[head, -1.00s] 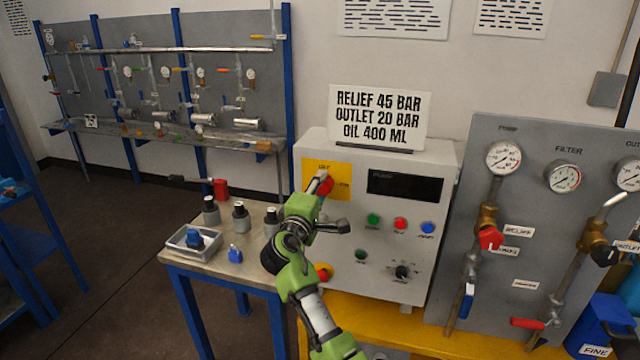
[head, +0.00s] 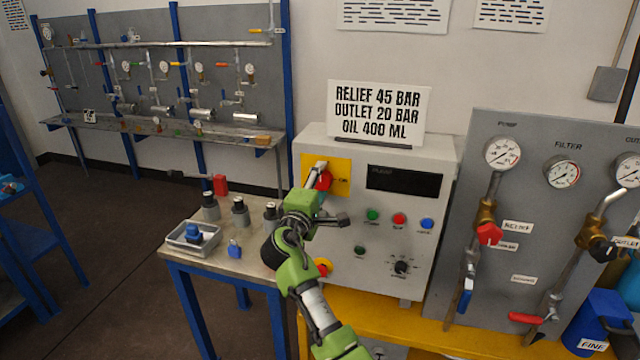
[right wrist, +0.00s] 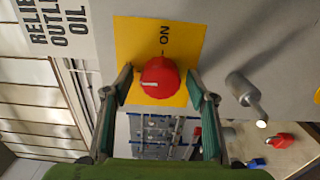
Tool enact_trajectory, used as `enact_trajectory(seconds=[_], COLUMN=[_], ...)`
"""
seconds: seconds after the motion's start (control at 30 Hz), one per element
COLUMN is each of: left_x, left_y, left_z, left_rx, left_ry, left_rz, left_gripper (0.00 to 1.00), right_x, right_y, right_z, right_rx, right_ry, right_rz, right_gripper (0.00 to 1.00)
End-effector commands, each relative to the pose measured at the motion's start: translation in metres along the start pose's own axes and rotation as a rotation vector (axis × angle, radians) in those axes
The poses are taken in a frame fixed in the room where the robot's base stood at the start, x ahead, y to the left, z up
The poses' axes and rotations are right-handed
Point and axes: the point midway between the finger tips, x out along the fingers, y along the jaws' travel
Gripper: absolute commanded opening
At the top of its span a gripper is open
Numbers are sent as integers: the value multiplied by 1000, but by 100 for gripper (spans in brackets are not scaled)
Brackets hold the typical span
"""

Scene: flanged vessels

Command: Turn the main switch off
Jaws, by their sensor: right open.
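The main switch is a red rotary knob (head: 324,181) on a yellow plate (head: 341,174) at the upper left of the grey control box (head: 400,222). In the right wrist view the red knob (right wrist: 160,77) lies between the fingertips, with "ON" printed on the yellow plate (right wrist: 188,38) beside it. My right gripper (head: 316,178) is open at the knob, one finger on each side; it also shows in the right wrist view (right wrist: 160,84). I cannot tell whether the fingers touch the knob. My left gripper is not in view.
The box also bears green, red and blue buttons (head: 399,219), a black selector (head: 401,267) and a red-yellow button (head: 324,268) close to my arm. A side table (head: 222,262) with small bottles and a tray stands left. A gauge panel (head: 545,230) stands right.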

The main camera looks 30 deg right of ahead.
Motion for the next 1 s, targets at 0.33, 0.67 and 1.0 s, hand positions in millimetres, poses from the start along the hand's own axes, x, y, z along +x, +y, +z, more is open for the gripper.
enact_trajectory(seconds=[0.33,0.67,1.0], left_x=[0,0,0], left_y=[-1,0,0], left_z=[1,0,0], left_rx=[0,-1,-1], left_ry=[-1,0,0], left_rz=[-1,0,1], left_gripper=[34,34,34], right_x=[-41,-104,-119], right_y=[-2,-2,0], right_z=[-1,0,0], right_rx=[2,0,0], right_ry=[4,2,0], right_rz=[-3,-3,0], right_gripper=[52,52,52])
